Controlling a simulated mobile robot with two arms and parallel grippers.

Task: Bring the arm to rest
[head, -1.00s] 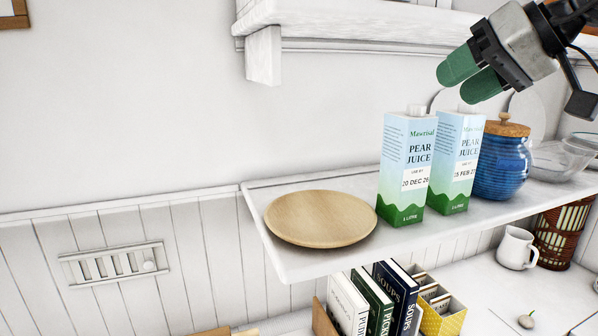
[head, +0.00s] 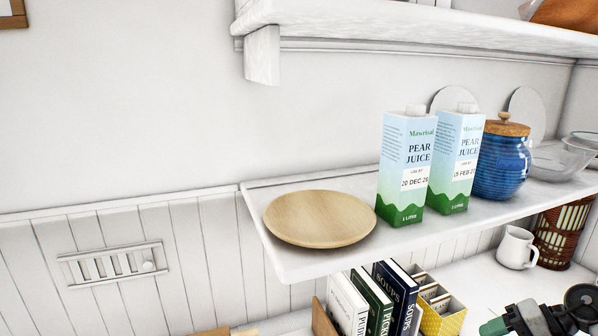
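My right arm shows at the bottom right of the head view, with the gripper (head: 497,326) low over the counter. Only part of its green fingers shows at the picture's lower edge, so its opening is hidden. It is apart from the shelf and the goods on it. My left gripper is out of view. Two pear juice cartons (head: 404,170) (head: 455,165) stand upright side by side on the shelf (head: 312,262).
A round wooden plate (head: 320,218) lies left of the cartons. A blue jar (head: 502,165) with a wooden lid and a glass bowl (head: 562,160) stand to the right. Below are upright books (head: 348,303), a white mug (head: 516,247) and a woven holder (head: 563,234). An upper shelf (head: 420,25) overhangs.

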